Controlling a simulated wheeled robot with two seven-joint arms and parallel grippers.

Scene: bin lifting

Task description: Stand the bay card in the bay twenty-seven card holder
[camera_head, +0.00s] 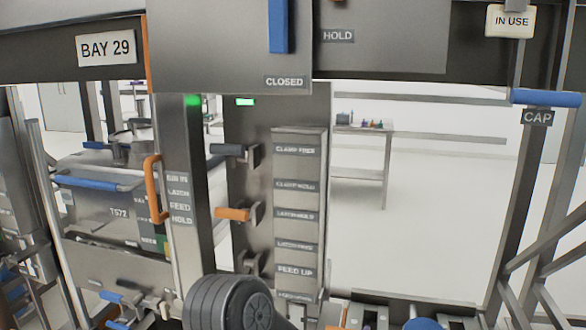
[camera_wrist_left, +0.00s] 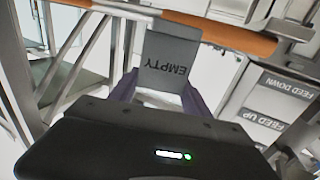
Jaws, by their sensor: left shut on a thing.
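A dark grey card reading EMPTY (camera_wrist_left: 168,62) stands out from my left gripper (camera_wrist_left: 158,92) in the left wrist view. The gripper is shut on the card's near edge, and the lettering appears tilted and upside down. An orange bar (camera_wrist_left: 240,40) crosses behind the card; I cannot tell whether they touch. In the head view a grey joint of my left arm (camera_head: 230,302) shows at the bottom, while the gripper and card are out of view. No sign for bay twenty-seven can be read, and its card holder cannot be identified. My right gripper is out of view.
A BAY 29 sign (camera_head: 106,48) hangs at upper left. An IN USE card (camera_head: 511,21) is at upper right, above a blue bar (camera_head: 545,98) and a CAP label (camera_head: 537,117). Orange handles (camera_head: 153,188) and a labelled post (camera_head: 298,225) stand near the middle. Pale floor lies beyond.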

